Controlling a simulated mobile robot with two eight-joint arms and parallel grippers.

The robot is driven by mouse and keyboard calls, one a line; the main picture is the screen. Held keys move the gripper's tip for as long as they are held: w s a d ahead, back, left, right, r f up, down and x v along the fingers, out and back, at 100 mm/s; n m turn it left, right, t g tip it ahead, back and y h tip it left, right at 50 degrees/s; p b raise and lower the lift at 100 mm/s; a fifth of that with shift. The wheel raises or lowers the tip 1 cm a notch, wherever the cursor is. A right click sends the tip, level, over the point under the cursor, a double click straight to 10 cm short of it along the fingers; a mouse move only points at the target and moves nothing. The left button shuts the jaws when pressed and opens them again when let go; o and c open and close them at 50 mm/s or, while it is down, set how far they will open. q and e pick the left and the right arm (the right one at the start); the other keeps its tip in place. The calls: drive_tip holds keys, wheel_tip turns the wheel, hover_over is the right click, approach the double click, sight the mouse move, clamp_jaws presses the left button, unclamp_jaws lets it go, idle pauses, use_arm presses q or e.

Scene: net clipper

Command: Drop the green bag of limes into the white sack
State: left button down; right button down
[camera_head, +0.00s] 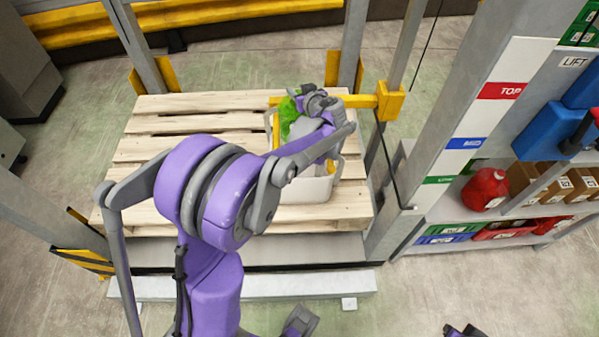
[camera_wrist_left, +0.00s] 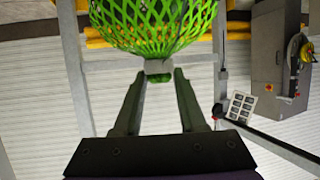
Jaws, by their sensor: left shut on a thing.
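The green net bag of limes (camera_head: 287,117) shows beside my left gripper (camera_head: 318,103) in the head view, over the far part of the white sack. In the left wrist view the green net bag (camera_wrist_left: 155,22) fills the top, just beyond the fingertips. My left gripper (camera_wrist_left: 159,72) is shut on a small grey clip at the bag's neck. The white sack (camera_head: 307,190) stands open on the wooden pallet, partly hidden by my left arm. Whether the bag is inside its rim or above it I cannot tell. A dark purple part of mine, perhaps my right gripper (camera_head: 465,331), is cut off at the bottom edge.
The wooden pallet (camera_head: 160,145) has free slats left of the sack. A yellow bar (camera_head: 362,101) and grey posts stand close behind and right of it. A shelf at right holds a red jug (camera_head: 485,189), crates and cardboard boxes.

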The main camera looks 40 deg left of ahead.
use_arm(q)
drive_tip(key=shift+c, duration=2)
unclamp_jaws()
drive_tip(key=v, duration=1)
drive_tip(key=shift+s+d+r+p, duration=0.2)
drive_tip(key=shift+d+p, duration=0.1)
drive_tip(key=shift+d, duration=0.05)
drive_tip(key=s+d+f+m+h+p, duration=0.2)
drive_tip(key=s+d+m+h, duration=0.4)
drive_tip(key=s+d, duration=0.3)
drive_tip(key=s+d+f+m+g+h+p, duration=0.1)
drive_tip(key=s+d+m+h+p, duration=0.3)
drive_tip(key=s+d, duration=0.5)
drive_tip(key=s+f+m+h, duration=0.1)
drive_tip(key=s+m, duration=0.1)
drive_tip(key=s, duration=0.3)
drive_tip(key=shift+s+f+h, duration=0.2)
drive_tip(key=shift+h, duration=0.2)
